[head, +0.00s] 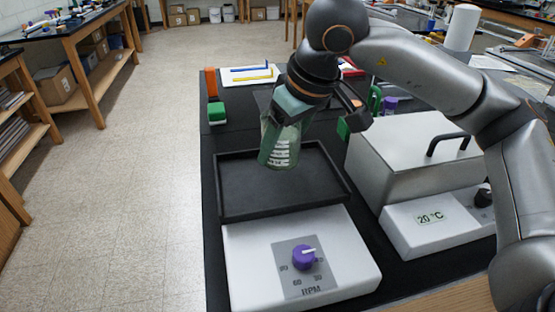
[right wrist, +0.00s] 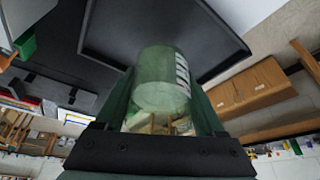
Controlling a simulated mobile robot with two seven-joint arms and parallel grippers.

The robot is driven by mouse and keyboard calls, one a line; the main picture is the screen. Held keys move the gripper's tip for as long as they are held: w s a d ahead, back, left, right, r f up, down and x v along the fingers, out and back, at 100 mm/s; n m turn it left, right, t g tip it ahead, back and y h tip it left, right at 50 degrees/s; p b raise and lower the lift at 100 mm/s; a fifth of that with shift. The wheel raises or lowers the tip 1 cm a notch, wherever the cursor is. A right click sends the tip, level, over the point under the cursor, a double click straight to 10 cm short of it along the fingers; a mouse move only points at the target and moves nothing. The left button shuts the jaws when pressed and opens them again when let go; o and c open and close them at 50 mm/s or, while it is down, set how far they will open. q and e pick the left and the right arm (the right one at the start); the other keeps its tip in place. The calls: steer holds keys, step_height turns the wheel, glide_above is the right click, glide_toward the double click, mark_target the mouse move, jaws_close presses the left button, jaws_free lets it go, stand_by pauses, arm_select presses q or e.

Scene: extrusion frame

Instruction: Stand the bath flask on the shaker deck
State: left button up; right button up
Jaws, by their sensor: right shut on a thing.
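The bath flask (head: 284,150) is clear, greenish glass with white graduation marks. My right gripper (head: 272,143) is shut on it, with a green finger on each side. The flask appears close to upright over the back part of the shaker deck (head: 262,204), a black rimmed tray; I cannot tell how large any gap below it is. The right wrist view shows the flask (right wrist: 165,85) between the fingers and the dark deck (right wrist: 205,32) beyond. The deck looks empty. My left gripper is not in view.
The white shaker body (head: 250,262) has a purple RPM knob (head: 304,257). To its right stands a bath with a closed metal lid (head: 415,145) and a 20 °C display (head: 431,217). Behind the deck are a white board (head: 250,76) with pens and a green-and-white block (head: 217,112).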

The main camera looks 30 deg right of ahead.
mark_target(294, 126)
steer(key=shift+w+a+f, duration=0.25)
steer(key=shift+f, duration=1.75)
steer(key=shift+f+b, duration=0.2)
steer(key=shift+b, duration=0.2)
steer(key=o, duration=1.4)
steer(key=shift+r, duration=0.1)
steer(key=shift+r+p, duration=0.25)
steer(key=shift+p, duration=0.1)
steer(key=p+v, duration=0.1)
steer(key=v, duration=1)
steer(key=shift+s+r, duration=0.25)
steer(key=shift+r, duration=0.05)
